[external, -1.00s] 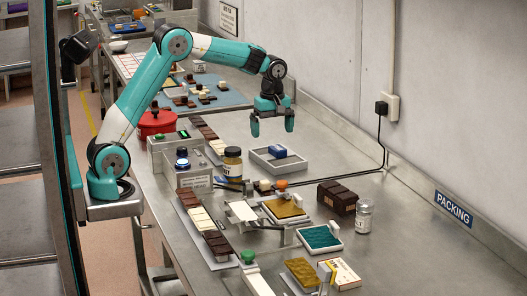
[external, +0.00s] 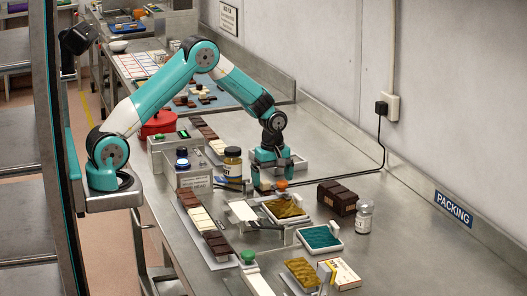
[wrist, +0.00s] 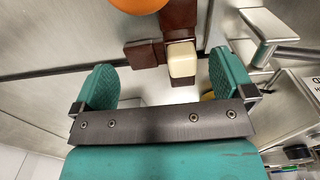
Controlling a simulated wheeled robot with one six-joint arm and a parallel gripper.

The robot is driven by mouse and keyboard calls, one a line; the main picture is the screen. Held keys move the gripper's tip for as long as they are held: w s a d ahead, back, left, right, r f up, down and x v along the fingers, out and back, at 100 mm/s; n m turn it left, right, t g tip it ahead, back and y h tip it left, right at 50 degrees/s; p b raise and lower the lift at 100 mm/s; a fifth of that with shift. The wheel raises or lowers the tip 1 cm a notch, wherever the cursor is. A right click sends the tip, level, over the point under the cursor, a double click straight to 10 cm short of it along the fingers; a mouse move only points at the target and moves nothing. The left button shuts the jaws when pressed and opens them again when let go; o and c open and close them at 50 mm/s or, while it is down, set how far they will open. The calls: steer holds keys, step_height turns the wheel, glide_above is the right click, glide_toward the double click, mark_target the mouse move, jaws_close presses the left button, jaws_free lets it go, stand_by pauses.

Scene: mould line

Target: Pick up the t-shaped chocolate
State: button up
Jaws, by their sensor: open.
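The t-shaped chocolate (wrist: 179,20) lies near the top middle of the wrist view, on a pale surface. It has brown blocks, one sticking out to the left, and a cream block at its near end. My gripper (wrist: 162,66) is open, with one teal finger on each side of the chocolate's near part and nothing held. In the external view my gripper (external: 273,180) points down low over the bench, largely hiding the chocolate.
An orange ball (external: 282,184) is right beside my gripper. A jar (external: 233,162) stands to the left, and a tray of gold wrap (external: 285,208) lies in front. A dark chocolate block (external: 337,197) and glass bottle (external: 364,217) are to the right. Bare bench lies further right.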

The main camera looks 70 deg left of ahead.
steer(key=shift+f, duration=0.95)
steer(key=shift+c, duration=0.5)
steer(key=c, duration=0.8)
steer(key=shift+c, duration=0.2)
steer(key=shift+r, duration=0.15)
